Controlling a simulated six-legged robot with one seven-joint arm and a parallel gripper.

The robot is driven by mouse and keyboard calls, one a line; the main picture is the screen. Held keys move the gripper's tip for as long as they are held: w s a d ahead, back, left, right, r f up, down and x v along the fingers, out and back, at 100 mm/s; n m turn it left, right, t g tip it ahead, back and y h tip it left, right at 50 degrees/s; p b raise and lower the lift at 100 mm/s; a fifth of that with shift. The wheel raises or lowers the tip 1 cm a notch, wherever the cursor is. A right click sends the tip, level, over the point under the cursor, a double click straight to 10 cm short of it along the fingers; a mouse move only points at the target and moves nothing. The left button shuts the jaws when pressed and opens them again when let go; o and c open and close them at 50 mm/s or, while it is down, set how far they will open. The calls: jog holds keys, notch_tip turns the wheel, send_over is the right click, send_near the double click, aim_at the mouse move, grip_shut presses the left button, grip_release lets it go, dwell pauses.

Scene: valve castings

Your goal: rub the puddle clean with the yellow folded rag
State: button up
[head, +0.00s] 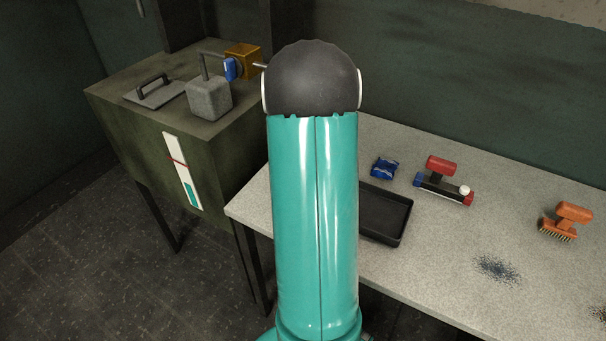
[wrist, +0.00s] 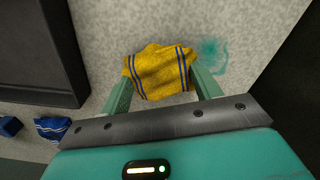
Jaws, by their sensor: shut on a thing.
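The yellow folded rag (wrist: 160,72) with blue stripes sits between the fingers of my gripper (wrist: 161,88) in the wrist view. The gripper is shut on it. The rag is over the pale speckled bench top (wrist: 110,35); I cannot tell whether it touches the surface. A teal puddle (wrist: 212,55) lies on the bench just beyond and right of the rag, close to the right fingertip. In the head view my arm hides the gripper, the rag and the teal puddle.
A black tray (head: 401,226) and a blue cloth (head: 384,167) lie beside my arm. Farther right are a red-handled tool (head: 441,168), an orange brush (head: 566,222) and a dark blue speckled patch (head: 497,268). A green cabinet (head: 130,125) stands left.

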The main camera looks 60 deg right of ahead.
jog(key=shift+f, duration=0.15)
dwell(0.4)
jog(key=shift+w+d, duration=0.45)
jog(key=shift+d, duration=0.35)
jog(key=shift+a, duration=0.1)
jog(key=shift+s+a, duration=0.45)
jog(key=shift+a, duration=0.3)
jog(key=shift+d, duration=0.1)
jog(key=shift+w+d, duration=0.4)
jog(key=shift+d, duration=0.3)
